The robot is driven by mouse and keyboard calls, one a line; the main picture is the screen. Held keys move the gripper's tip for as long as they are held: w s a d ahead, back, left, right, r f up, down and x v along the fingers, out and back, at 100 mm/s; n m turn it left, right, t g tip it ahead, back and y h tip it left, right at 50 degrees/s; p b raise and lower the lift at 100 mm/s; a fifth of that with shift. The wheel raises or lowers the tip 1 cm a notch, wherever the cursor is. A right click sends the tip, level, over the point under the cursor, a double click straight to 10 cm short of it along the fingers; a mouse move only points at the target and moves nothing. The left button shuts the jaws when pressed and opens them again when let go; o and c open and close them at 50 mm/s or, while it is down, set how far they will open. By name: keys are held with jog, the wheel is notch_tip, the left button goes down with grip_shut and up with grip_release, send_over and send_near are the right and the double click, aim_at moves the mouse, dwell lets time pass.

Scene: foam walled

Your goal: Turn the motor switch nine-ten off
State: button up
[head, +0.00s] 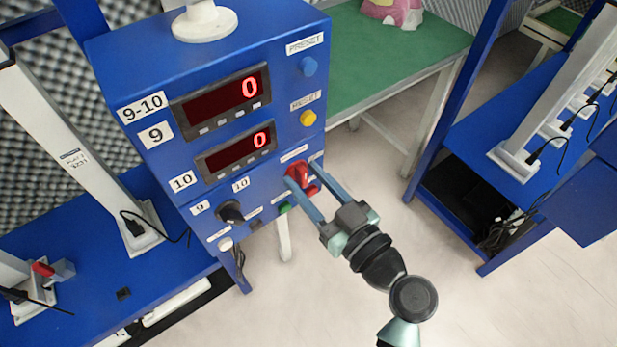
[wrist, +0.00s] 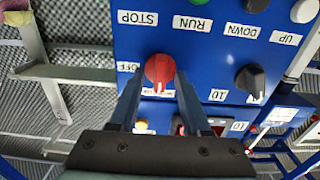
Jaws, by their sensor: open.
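The motor switch is a red rotary knob (head: 298,173) on the blue 9-10 control box (head: 225,165), at the lower right of its front. In the wrist view the red knob (wrist: 160,67) carries a pale pointer mark at its lower edge, and the panel lettering is upside down. An "OFF" label (wrist: 128,67) sits left of the knob there, partly hidden by a finger. My gripper (head: 303,172) is open, with its fingers on either side of the knob. In the wrist view my gripper (wrist: 160,80) also straddles it; I cannot tell whether they touch.
A black knob (head: 230,211) and a green button (head: 285,208) share the panel, below two red displays reading 0. Blue and yellow buttons are above right. A green-topped table (head: 395,60) stands behind, and a blue bench (head: 470,140) is at right. Floor between is open.

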grip_shut()
dwell(0.5)
jog(key=m, duration=0.4)
jog(key=shift+m, duration=0.3)
jog(key=m, duration=0.4)
jog(key=shift+d+m+p, duration=0.1)
jog(key=shift+m+p, duration=0.2)
jog(key=shift+p, duration=0.1)
jog(key=m+p, duration=0.2)
jog(key=m, duration=0.2)
jog(key=shift+w, duration=0.1)
jog(key=shift+f+m+p, duration=0.15)
jog(key=shift+m+p, duration=0.35)
jog(key=shift+m, duration=0.7)
jog(key=shift+f+m+p, duration=0.1)
jog(key=shift+m+p, duration=0.35)
jog(key=shift+m, duration=0.75)
